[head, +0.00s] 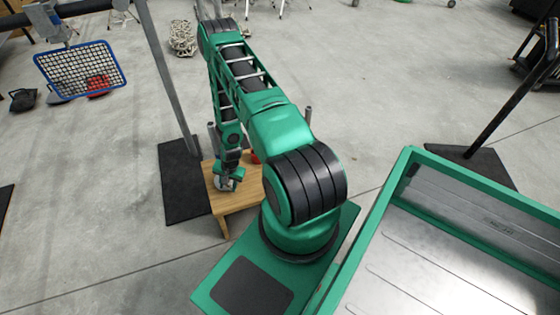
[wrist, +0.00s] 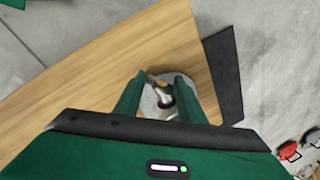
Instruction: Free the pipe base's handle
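A round grey metal piece, likely the pipe base (wrist: 202,92), lies on a wooden top in the wrist view. A curved metal part with a brownish end, perhaps its handle (wrist: 154,80), shows between my fingers, with a dark round part beside it. My gripper (wrist: 158,84) points down over this piece with its two green fingers spread apart. I cannot tell whether either finger touches it. In the head view my gripper (head: 229,178) is low over the small wooden stool (head: 233,201), and the grey piece (head: 222,185) is mostly hidden beneath it.
A black floor plate (head: 184,200) with an upright post stands left of the stool. A green-rimmed metal tray (head: 440,245) is at the right, with another black plate (head: 470,165) behind it. A blue-framed net basket (head: 80,70) hangs at upper left. Open concrete floor lies behind.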

